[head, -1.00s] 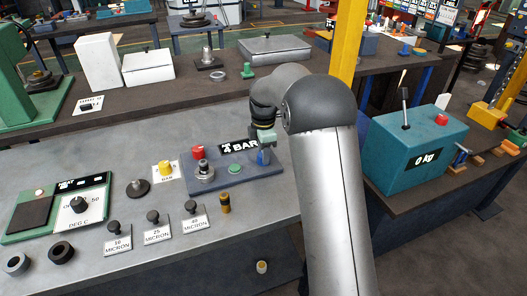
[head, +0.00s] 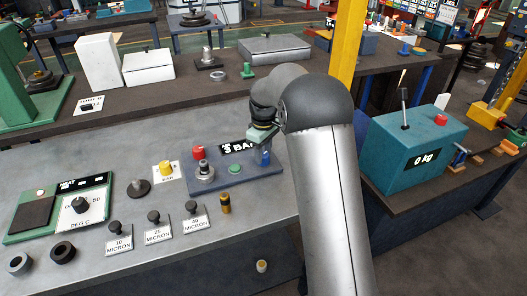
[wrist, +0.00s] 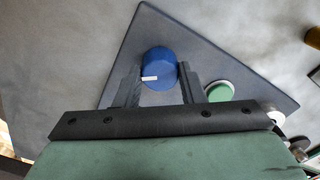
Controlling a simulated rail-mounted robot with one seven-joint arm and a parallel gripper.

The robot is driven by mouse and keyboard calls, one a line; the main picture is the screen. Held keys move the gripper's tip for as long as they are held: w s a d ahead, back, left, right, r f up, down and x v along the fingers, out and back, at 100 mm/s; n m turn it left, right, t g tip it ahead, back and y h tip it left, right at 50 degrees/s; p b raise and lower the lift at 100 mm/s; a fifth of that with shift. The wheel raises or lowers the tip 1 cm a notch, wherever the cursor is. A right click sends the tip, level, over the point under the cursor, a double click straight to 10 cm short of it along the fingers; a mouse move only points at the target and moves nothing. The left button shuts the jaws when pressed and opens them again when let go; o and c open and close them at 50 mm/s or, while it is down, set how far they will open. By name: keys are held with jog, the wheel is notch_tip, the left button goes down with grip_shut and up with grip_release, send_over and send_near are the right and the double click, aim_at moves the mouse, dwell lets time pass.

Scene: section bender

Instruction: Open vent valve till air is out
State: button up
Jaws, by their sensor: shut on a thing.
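The blue knob (wrist: 158,66) with a white mark stands on a dark blue-grey base plate (wrist: 215,55) in the wrist view. My gripper (wrist: 155,80) is shut on this knob, one finger on each side. In the head view the blue knob (head: 265,158) shows just below my gripper (head: 264,143), at the plate's right end. A black display (head: 236,148) behind the plate reads "3 BA", its right end hidden by my gripper. Which control is the vent valve is not labelled in view.
On the same plate are a green button (head: 235,168), a red knob (head: 198,152) and a grey metal fitting (head: 204,171). A yellow knob (head: 166,167) stands left of it. A brass cylinder (head: 225,204) stands in front. A yellow post (head: 347,50) rises behind my arm.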

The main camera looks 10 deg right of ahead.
jog(key=m, duration=0.5)
jog(key=shift+m, duration=0.3)
dwell(0.4)
jog(key=o, duration=1)
notch_tip(320, 180, up, 18)
jog(key=shift+f, duration=0.25)
